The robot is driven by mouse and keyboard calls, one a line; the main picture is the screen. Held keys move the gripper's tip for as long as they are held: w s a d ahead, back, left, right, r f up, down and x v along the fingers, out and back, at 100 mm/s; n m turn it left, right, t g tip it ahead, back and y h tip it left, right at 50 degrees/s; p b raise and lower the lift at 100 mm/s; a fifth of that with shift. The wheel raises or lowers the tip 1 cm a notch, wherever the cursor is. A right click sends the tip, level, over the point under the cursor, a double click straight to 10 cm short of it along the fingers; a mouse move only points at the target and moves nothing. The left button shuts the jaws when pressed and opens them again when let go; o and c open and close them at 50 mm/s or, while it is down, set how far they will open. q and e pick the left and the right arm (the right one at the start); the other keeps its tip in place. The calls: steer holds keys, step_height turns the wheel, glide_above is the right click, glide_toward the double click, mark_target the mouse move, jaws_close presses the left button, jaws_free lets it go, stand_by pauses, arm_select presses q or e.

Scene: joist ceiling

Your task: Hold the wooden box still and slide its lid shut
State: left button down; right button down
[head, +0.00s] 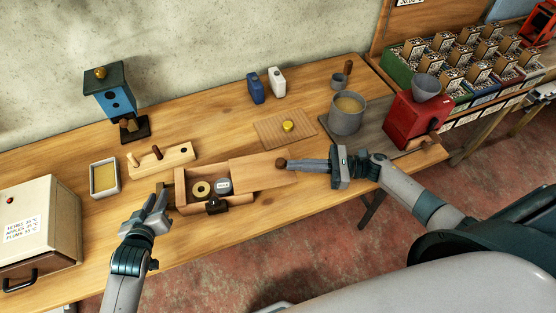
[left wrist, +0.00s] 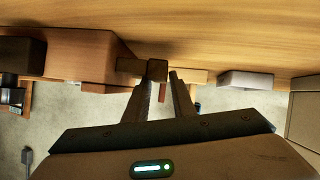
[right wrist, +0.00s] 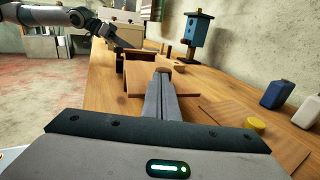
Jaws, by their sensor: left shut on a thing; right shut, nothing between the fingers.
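The wooden box (head: 243,206) stands near the front of the bench with its left half open. A tape-like ring (head: 201,189) and a small grey tin (head: 223,186) lie inside. The flat wooden lid (head: 262,168) covers the right part and sticks out past the box's right end, with a round brown knob (head: 281,163) on it. My left gripper (head: 160,198) is shut on a small block at the box's left end; this block (left wrist: 145,69) shows in the left wrist view. My right gripper (head: 295,165) is shut and empty, fingertips right beside the knob; contact is unclear.
A pegged wooden block (head: 175,160) and a shallow tray (head: 104,178) are behind and left of the box. A grey pot (head: 346,117) and red machine (head: 408,120) stand right. Bare bench lies in front.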

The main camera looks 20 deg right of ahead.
mark_target(253, 177)
steer(key=a, duration=0.4)
steer(key=w+a, duration=0.1)
steer(key=a, duration=0.4)
steer(key=w+a, duration=0.1)
steer(key=a, duration=0.3)
steer(key=shift+w+a, duration=0.15)
steer(key=shift+a, duration=0.15)
steer(key=shift+d, duration=0.15)
steer(key=v, duration=1.4)
